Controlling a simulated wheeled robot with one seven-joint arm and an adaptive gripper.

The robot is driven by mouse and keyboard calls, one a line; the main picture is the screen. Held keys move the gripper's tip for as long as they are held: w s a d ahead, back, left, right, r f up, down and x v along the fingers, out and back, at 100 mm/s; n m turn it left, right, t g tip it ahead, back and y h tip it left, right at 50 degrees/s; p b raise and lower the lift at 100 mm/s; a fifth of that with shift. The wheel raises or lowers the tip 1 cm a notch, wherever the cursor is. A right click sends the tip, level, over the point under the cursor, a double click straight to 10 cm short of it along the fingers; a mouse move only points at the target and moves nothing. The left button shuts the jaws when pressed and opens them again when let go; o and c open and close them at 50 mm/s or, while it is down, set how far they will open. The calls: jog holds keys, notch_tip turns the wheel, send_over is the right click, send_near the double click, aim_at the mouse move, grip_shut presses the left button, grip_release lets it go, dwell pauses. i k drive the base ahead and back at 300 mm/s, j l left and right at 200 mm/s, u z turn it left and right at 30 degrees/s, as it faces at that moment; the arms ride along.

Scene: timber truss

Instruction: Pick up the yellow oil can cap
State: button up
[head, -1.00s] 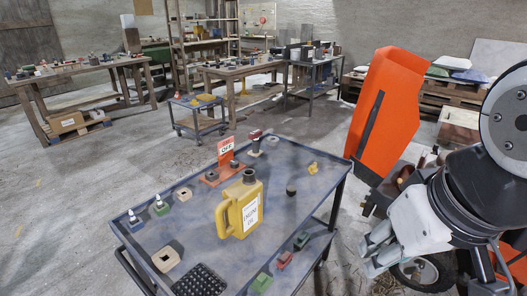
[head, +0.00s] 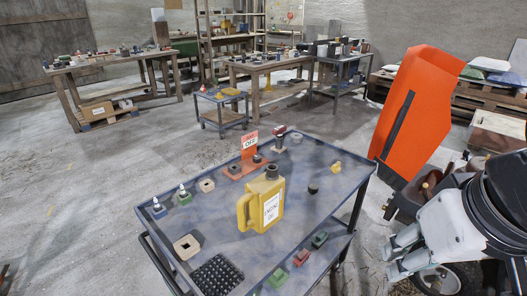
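The yellow oil can (head: 263,205), labelled engine oil, stands upright on the blue-grey cart top (head: 225,228). Its neck (head: 271,171) is dark; I cannot tell whether a cap sits on it. A small dark round piece (head: 313,189), which could be the cap, lies on the cart right of the can. A small yellow piece (head: 336,168) lies farther back right. My gripper (head: 391,258) is at the lower right, beyond the cart's right edge and apart from all these pieces. Its fingers point left, look spread, and hold nothing that I can see.
The cart also holds a black studded mat (head: 216,275), a square block with a hole (head: 187,247), red (head: 301,257) and green (head: 319,239) pieces, and a red stand with an off sign (head: 249,144). A tall orange panel (head: 418,110) stands to the right. Open floor lies left.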

aim_at(313, 189)
jog(key=i+l+u, duration=0.3)
jog(key=i+l, duration=0.45)
jog(key=i, duration=0.15)
